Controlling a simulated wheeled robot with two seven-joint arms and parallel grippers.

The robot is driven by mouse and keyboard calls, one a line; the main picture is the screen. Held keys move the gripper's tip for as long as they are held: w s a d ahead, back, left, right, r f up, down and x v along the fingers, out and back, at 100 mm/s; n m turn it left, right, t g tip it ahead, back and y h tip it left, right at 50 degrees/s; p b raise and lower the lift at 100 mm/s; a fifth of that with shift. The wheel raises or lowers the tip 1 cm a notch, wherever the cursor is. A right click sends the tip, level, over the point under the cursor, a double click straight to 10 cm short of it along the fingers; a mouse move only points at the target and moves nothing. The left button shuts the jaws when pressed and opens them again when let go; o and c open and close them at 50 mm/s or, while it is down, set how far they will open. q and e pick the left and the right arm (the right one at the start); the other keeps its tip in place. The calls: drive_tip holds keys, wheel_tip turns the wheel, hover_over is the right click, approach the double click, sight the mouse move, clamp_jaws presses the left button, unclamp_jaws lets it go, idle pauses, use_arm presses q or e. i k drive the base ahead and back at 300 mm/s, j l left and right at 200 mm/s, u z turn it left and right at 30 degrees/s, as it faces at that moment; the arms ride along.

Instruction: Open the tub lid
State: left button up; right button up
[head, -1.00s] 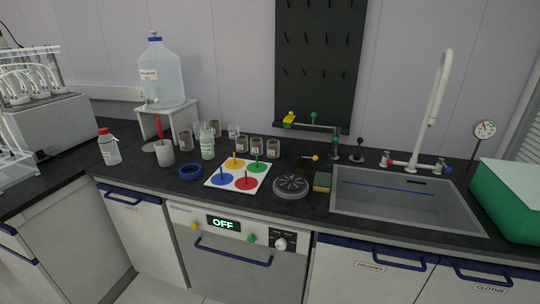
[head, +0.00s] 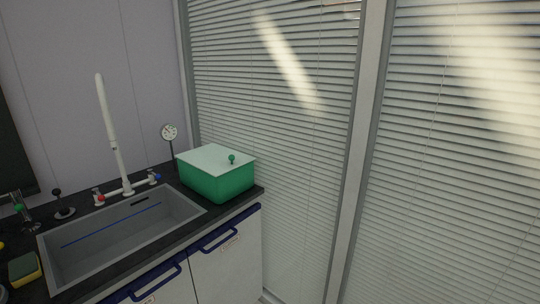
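The green tub (head: 219,184) stands on the black counter at its right end, beside the sink. Its pale flat lid (head: 212,158) lies on top and looks closed. A green ball knob (head: 232,158) sits on the lid towards its right side. Neither of my grippers shows in the head view.
The grey sink (head: 120,232) with a white tap (head: 108,125) is left of the tub. A round gauge on a stand (head: 169,132) is just behind the tub's left side. A yellow-green sponge (head: 24,268) lies left of the sink. Blinds (head: 280,90) close off the right side.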

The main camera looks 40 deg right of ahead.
sight(216, 160)
drive_tip(key=z, duration=0.9)
drive_tip(key=i+l, duration=0.15)
drive_tip(key=i, duration=0.25)
drive_tip(key=i+l, duration=0.15)
drive_tip(key=i, duration=0.2)
drive_tip(key=i+l, duration=0.15)
drive_tip(key=i, duration=0.25)
